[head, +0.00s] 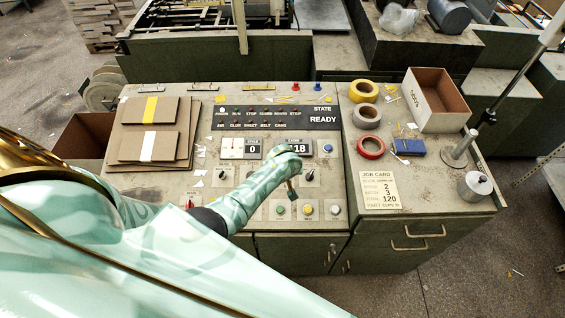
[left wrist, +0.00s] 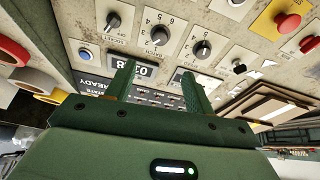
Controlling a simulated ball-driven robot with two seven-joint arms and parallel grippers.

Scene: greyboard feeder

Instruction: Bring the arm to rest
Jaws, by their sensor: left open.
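My left arm reaches in from the left in the head view, with its pale green forearm over the control panel (head: 230,177). My left gripper (head: 292,191) hangs over the panel, just below the right number display (head: 297,149). Its two green fingers are apart in the left wrist view (left wrist: 158,82), with nothing between them. Selector knobs (left wrist: 201,49) lie beyond the fingertips there. I cannot tell whether the fingertips touch the panel. My right gripper is not in view.
Tape rolls (head: 367,116), an open box (head: 437,98), a blue block (head: 409,147) and a job card (head: 380,190) lie on the right. A metal post (head: 497,92) stands at the right edge. A red button (left wrist: 287,24) sticks up.

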